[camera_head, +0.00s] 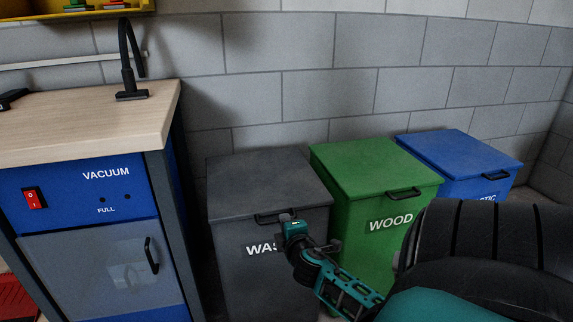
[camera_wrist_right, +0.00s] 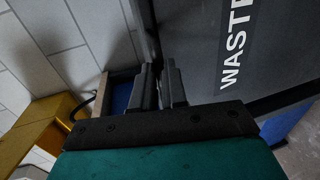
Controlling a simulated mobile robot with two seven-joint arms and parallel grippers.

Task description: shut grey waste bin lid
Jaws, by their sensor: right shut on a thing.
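The grey waste bin (camera_head: 235,270) stands on the floor left of the green bin, with a label on its front partly hidden by my right gripper. Its grey lid (camera_head: 265,180) lies flat over the top, with no gap that I can see. The lid's dark handle (camera_head: 268,218) sticks out at the front edge. My right gripper (camera_head: 287,222) is at the right end of this handle and shut on it. In the right wrist view the fingers (camera_wrist_right: 162,88) are close together at the bin's top edge, beside the WASTE label (camera_wrist_right: 235,45). My left gripper is not in view.
A green wood bin (camera_head: 375,168) and a blue bin (camera_head: 460,155) stand to the right, both lids down. A blue vacuum cabinet (camera_head: 90,205) with a wooden top stands at the left. A block wall (camera_head: 330,50) is behind.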

